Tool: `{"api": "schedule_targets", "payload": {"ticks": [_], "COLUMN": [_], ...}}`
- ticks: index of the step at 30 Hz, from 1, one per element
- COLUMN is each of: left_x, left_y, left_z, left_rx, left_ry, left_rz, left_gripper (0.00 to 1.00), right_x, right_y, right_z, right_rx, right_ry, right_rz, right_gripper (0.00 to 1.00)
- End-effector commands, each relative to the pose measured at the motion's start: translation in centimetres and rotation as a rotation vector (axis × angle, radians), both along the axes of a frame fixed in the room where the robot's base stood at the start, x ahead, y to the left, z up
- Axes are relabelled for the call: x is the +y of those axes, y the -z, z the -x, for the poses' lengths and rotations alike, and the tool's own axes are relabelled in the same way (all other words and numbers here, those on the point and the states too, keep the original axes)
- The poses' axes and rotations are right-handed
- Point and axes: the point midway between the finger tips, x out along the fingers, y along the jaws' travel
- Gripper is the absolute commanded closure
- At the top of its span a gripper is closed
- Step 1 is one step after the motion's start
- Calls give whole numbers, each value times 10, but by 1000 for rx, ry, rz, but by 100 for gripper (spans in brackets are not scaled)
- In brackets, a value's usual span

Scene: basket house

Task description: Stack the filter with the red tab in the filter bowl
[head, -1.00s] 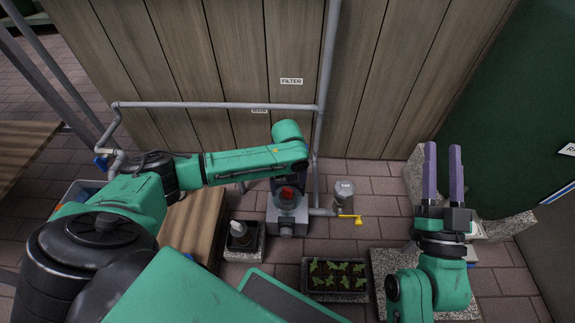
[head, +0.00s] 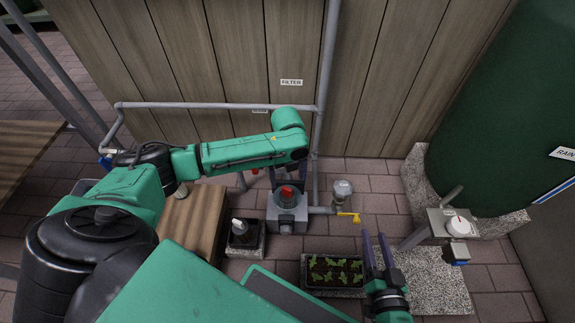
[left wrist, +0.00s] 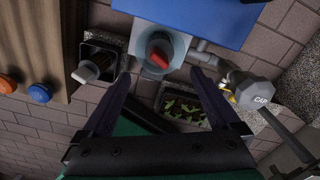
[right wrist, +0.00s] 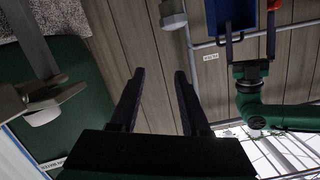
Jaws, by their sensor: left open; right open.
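A red piece (head: 287,192), perhaps the red tab, shows at the round mouth of a grey block (head: 287,222) on the floor. In the left wrist view the red piece (left wrist: 158,60) lies inside a round grey bowl-like ring (left wrist: 180,47); whether it is seated cannot be told. My left gripper (left wrist: 160,73) is open, its fingers on either side of this ring. In the head view its forearm partly hides its fingers. My right gripper (head: 374,235) is open and empty above the right end of the planter. A black box (head: 235,243) holds a pale upright piece (head: 239,228).
A planter (head: 325,289) stands right of the block. A capped pipe (head: 343,190) with a yellow handle (head: 353,217) stands beside it. A wooden bench (head: 190,225) is left. A blue panel (left wrist: 195,15) adjoins the ring. A green tank (head: 500,130) and an outlet with white knob (head: 458,227) are right.

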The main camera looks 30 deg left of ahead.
Motion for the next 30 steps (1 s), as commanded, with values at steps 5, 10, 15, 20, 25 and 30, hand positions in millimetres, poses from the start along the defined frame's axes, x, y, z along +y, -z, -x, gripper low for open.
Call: {"api": "schedule_targets", "payload": {"ticks": [5,10,15,20,25,30], "left_x": [0,0,0,0,0,0], "left_y": [-12,-33,-45,-44,-44,-44], "left_z": [0,-1,0,0,0,0], "left_rx": [-1,-3,1,0,0,0], "left_ry": [0,0,0,0,0,0], "left_rz": [-1,0,1,0,0,0], "left_gripper": [4,4,4,4,4,4], "right_x": [1,2,2,2,2,3], "right_y": [32,35,30,31,31,30], "right_z": [31,47,47,46,46,46], "right_rx": [123,187,197,198,198,198], "right_ry": [-21,-37,-45,-46,-46,-46], "right_rz": [16,30,38,38,38,38], "right_gripper": [54,54,54,54,54,54]}}
